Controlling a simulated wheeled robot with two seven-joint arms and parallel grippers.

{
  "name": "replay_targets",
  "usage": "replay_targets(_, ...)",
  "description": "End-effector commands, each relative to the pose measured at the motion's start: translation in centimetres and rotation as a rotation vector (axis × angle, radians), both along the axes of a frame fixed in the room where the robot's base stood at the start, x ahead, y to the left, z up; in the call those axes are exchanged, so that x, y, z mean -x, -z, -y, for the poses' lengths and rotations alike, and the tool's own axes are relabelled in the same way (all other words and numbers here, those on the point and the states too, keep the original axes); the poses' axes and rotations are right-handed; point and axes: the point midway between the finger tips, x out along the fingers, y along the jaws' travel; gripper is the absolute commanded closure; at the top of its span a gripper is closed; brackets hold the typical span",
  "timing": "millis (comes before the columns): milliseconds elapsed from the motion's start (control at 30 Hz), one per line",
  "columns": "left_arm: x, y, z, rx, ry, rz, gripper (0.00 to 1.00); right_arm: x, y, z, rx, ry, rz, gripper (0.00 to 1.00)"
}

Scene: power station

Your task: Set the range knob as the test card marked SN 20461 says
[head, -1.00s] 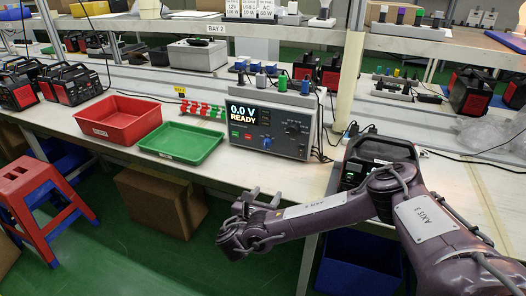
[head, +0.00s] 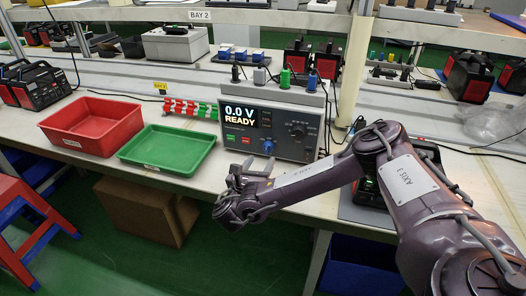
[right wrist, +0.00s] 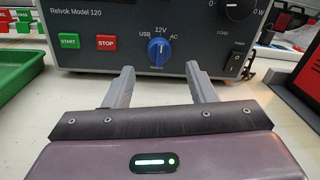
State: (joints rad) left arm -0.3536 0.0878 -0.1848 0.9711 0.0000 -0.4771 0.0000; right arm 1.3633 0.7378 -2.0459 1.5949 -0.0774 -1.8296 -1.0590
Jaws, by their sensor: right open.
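The range knob (right wrist: 158,51) is blue, low on the front of the grey tester (right wrist: 110,20). In the right wrist view the labels USB, 12V and AC surround it, and its pale mark seems to point up near 12V. The knob also shows in the head view (head: 268,146), on the tester (head: 315,125) whose screen reads 0.0 V READY. My right gripper (right wrist: 160,88) is open and empty, in front of the knob and apart from it, with one finger to each side. In the head view the right gripper (head: 253,169) is below the knob. No card marked SN 20461 is readable. My left gripper is out of view.
A green tray (head: 170,150) and a red tray (head: 92,125) stand left of the tester. START (right wrist: 69,41) and STOP (right wrist: 106,42) buttons sit left of the knob, and a power switch (right wrist: 235,60) right. Red and green tags (head: 190,108) stand behind the green tray.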

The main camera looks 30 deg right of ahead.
Motion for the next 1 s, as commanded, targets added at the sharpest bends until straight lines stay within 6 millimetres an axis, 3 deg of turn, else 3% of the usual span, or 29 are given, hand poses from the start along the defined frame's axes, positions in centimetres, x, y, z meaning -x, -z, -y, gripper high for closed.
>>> replay_targets(300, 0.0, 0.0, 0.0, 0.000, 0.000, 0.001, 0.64, -2.6, 0.0, 3.6, -0.001, 0.001, 0.000, 0.49)
replay_targets(667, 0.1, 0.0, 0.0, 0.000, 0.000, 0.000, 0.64, -3.0, 0.0, 4.1, 0.000, 0.000, -0.001, 0.49)
replay_targets(1000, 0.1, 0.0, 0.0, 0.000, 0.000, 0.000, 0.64, -3.0, 0.0, 4.1, 0.000, 0.000, -0.001, 0.93)
